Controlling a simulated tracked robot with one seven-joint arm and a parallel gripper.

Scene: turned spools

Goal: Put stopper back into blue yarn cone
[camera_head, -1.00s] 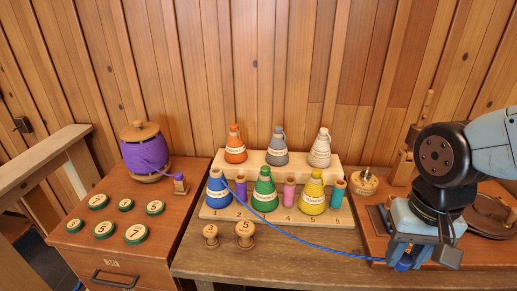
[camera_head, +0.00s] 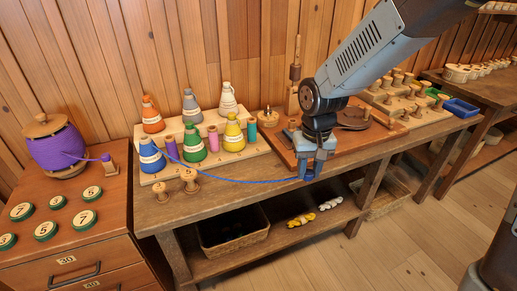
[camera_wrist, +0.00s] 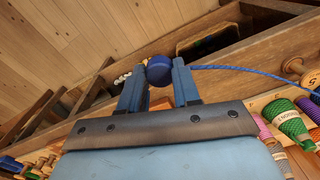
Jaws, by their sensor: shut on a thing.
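The blue yarn cone (camera_head: 151,158) stands at the left end of the front row of a pale wooden stepped rack (camera_head: 181,176). A blue cord (camera_head: 235,181) runs from near its top, sagging across the bench front, to my gripper (camera_head: 309,176). In the wrist view my gripper (camera_wrist: 159,66) is shut on the round dark blue stopper (camera_wrist: 159,70), held between the two fingertips. The cord leaves the stopper to the right there. I hold it at the bench's front edge, well right of the cone and apart from it. The fingers largely hide the stopper in the head view.
Green (camera_head: 194,146) and yellow (camera_head: 233,137) cones share the front row with small spools; orange, grey and white cones stand behind. Two wooden knobs (camera_head: 188,181) sit before the rack. A brown board (camera_head: 352,137) lies behind my gripper. A basket (camera_head: 232,238) is below.

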